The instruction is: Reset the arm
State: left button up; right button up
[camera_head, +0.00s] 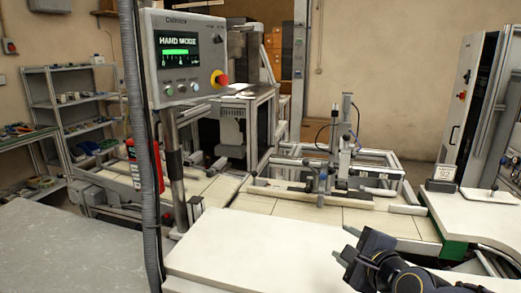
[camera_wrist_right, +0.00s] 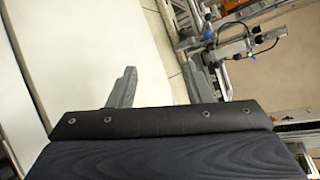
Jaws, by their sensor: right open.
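My right gripper (camera_head: 345,246) is at the lower right of the head view, over the near edge of the white table. Its two grey fingers are apart in the right wrist view (camera_wrist_right: 160,88), with nothing between them. Past the fingers, the wrist view shows the white surface and a strip of floor or tiled bed. My left gripper is not in the head view. No tape reel can be made out in either view.
A white table (camera_head: 270,245) is in front of me, with its near part bare. A control panel (camera_head: 187,58) on a post stands at left. A machine frame with a fixture (camera_head: 325,180) lies beyond the table.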

jog(key=s+d+f+n+g+p, duration=0.1)
jog(key=s+f+n+g, duration=0.3)
jog(key=s+n, duration=0.5)
jog(key=s+d+f+n+g+p, duration=0.1)
jog(key=s+f+n+g, duration=0.3)
jog(key=s+n, duration=0.6)
jog(key=s+p, duration=0.1)
jog(key=s, duration=0.5)
jog(key=shift+d, duration=0.15)
jog(key=shift+s, duration=0.1)
